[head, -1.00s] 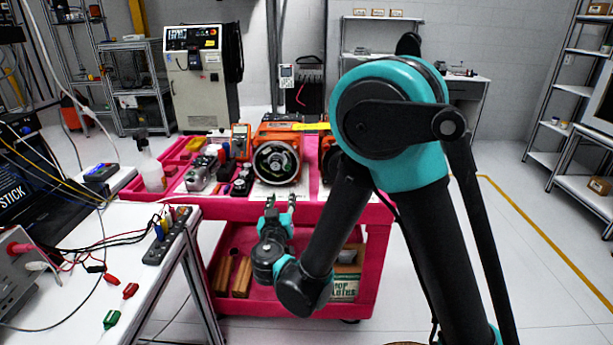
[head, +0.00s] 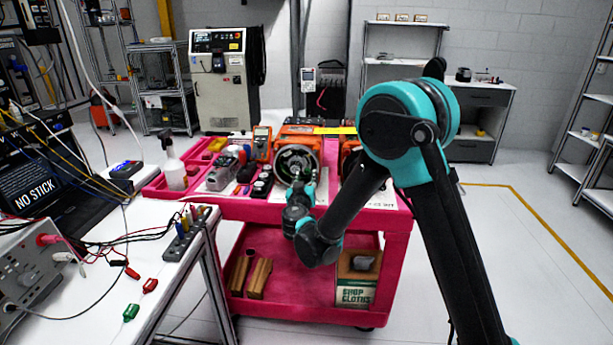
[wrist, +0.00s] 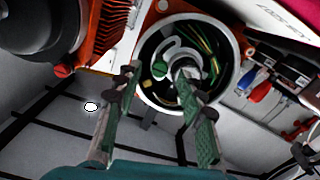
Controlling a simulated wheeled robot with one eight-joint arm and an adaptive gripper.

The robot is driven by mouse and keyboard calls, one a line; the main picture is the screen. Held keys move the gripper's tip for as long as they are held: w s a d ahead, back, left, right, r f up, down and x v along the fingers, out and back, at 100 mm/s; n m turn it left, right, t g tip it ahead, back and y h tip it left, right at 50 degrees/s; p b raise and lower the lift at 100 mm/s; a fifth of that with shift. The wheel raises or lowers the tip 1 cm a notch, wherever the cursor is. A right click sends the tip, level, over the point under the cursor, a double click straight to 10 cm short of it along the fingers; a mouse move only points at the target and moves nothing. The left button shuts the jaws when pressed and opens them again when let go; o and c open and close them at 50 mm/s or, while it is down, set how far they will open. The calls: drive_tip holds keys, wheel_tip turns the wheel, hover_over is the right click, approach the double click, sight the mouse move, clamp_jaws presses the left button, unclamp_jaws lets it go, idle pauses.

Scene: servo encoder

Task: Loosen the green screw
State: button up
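An orange servo motor (head: 298,131) stands on the pink cart, its round open end facing me. In the wrist view its metal ring (wrist: 236,66) surrounds a dark cavity with green and yellow wires (wrist: 204,42) and a pale curved part (wrist: 168,55). I cannot clearly pick out the green screw; a finger covers part of the cavity. My gripper (wrist: 158,80) is open, with its two green-padded fingers apart and nothing seen between them. The right fingertip overlaps the cavity and the left lies over the ring's left edge. In the head view my gripper (head: 300,180) is before the motor's lower part.
The pink cart (head: 375,215) carries a spray bottle (head: 173,167), a multimeter (head: 262,143) and tools left of the motor. Another orange unit (head: 350,150) is to its right. A bench (head: 165,235) with cables stands at the left. Floor to the right is clear.

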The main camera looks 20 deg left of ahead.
drive_tip(key=shift+x, duration=0.9)
clamp_jaws()
